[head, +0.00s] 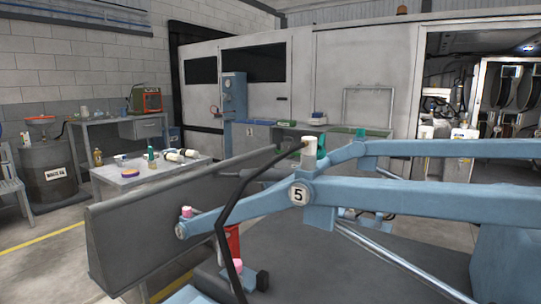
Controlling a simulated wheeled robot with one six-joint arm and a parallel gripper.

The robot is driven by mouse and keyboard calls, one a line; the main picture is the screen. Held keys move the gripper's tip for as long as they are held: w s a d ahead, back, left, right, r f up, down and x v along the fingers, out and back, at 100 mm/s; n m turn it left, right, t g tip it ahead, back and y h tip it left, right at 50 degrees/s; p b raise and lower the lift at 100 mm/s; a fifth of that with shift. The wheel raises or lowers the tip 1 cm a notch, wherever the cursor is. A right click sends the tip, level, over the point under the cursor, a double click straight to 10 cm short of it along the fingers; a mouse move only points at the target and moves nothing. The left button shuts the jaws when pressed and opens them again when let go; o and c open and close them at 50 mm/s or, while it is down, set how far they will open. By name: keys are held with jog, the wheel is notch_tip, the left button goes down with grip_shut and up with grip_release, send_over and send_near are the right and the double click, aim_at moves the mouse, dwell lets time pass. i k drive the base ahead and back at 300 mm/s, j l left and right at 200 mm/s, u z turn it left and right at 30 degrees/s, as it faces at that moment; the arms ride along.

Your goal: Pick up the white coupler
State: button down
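A white cylindrical piece (309,147) stands at the top of a blue beam joint marked 5, near the middle of the head view. A black hose or bar runs up to it from the lower left. White cylinders with dark ends (175,156) also lie on the grey table at the left. I cannot tell for certain which of these is the white coupler. I cannot make out my gripper in this view.
Blue beams (420,200) and a grey panel (180,210) fill the foreground. The small table (135,180) bears bottles and a purple-and-yellow item (131,172). A dark drum (52,180) stands far left. Some floor is clear at the lower left.

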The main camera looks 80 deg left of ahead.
aim_at(309, 158)
jog(key=u, duration=2.3)
